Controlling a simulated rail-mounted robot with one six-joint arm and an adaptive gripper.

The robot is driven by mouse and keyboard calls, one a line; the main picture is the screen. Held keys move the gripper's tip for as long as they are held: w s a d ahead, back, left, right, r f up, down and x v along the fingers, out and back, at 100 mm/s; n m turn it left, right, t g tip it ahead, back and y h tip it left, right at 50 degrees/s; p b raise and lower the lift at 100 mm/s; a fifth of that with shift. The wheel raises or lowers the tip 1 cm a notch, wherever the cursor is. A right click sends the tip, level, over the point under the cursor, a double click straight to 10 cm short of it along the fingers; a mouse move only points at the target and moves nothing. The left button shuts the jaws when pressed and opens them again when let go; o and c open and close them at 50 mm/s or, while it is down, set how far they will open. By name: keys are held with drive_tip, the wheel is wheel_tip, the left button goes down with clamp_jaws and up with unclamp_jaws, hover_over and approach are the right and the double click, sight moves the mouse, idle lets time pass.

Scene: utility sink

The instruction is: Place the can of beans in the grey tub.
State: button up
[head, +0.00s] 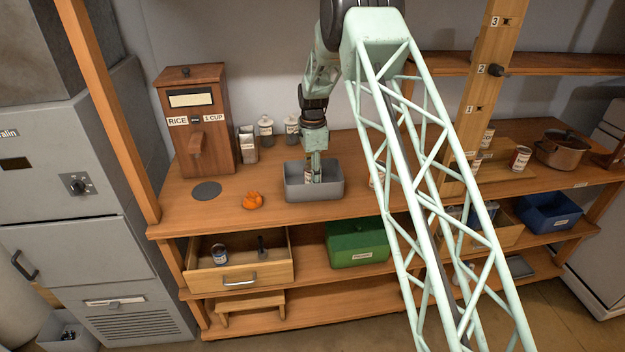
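The grey tub (316,197) stands on the wooden counter near the middle. My gripper (314,178) points down into it, with its fingertips below the rim. A small can with a pale label (308,175) shows at the fingers, inside the tub's outline. Its label is too small to read, so I cannot tell whether it is the beans. The fingers partly cover it, and I cannot tell whether they grip it or whether it rests on the tub's floor.
An orange lump (252,201) and dark disc (206,191) lie left of the tub. A rice dispenser (193,120) and jars (266,130) stand behind. More cans (521,158) and a pot (562,150) are at right. An open drawer (240,278) juts out below.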

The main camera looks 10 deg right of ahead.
idle(0.3)
drive_tip(key=o, duration=1.1)
drive_tip(key=shift+f, duration=0.1)
drive_tip(key=shift+c, duration=0.2)
wheel_tip(320, 180, up, 12)
drive_tip(key=shift+r, duration=0.2)
idle(0.6)
